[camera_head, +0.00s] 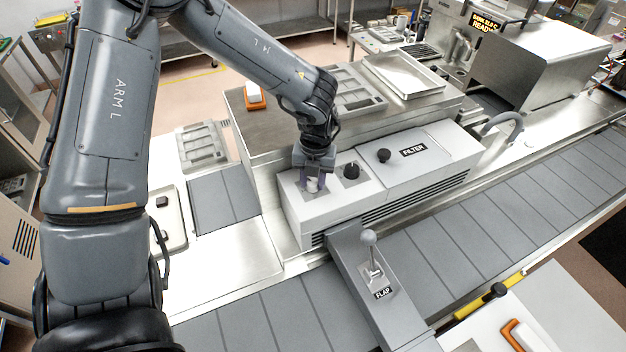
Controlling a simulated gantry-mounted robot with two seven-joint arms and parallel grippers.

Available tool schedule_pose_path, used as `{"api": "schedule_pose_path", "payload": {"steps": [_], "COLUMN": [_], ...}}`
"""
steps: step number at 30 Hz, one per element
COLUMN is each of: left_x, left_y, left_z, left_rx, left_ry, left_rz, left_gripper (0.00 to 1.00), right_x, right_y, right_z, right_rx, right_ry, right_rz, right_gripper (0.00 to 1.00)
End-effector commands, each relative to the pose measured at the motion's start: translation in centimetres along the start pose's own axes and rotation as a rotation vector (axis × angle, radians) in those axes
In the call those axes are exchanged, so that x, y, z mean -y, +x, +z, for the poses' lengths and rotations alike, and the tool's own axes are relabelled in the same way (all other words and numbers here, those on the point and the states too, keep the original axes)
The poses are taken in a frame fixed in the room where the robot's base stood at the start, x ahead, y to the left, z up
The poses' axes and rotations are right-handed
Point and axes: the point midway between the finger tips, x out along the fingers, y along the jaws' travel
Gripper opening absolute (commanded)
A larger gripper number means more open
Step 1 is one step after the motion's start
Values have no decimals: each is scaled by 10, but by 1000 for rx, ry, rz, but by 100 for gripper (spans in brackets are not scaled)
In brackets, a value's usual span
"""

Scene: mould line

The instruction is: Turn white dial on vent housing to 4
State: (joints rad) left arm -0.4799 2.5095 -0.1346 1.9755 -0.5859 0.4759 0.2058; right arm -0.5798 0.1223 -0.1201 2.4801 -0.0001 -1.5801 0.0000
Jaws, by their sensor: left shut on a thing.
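The vent housing (385,190) is a long pale grey box with a slatted side, standing beside the conveyor. The white dial (312,184) is on its top face at the left end. My left gripper (313,181) points down over the dial and is shut on it, with its fingers on either side. The gripper covers part of the dial, so its pointer and the numbers around it cannot be read. A black dial (351,171) sits just right of it. My right gripper is not in view.
The FLAP lever (371,252) stands up in front. The grey conveyor (450,250) runs alongside. Metal trays (404,76) lie on the bench behind.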

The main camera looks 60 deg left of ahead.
Motion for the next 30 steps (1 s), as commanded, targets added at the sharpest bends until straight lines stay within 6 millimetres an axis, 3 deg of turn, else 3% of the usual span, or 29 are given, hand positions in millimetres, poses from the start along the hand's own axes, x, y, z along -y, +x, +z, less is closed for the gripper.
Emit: {"api": "schedule_pose_path", "payload": {"steps": [12, 30], "left_x": [1, 0], "left_y": [2, 0], "left_z": [-1, -2], "left_rx": [16, 40], "left_ry": [353, 922], "left_rz": [-2, -1], "left_gripper": [5, 5], "right_x": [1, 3], "right_y": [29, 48], "right_z": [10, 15], "right_rx": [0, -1], "right_ry": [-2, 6], "right_rz": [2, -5], "right_gripper": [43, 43]}}
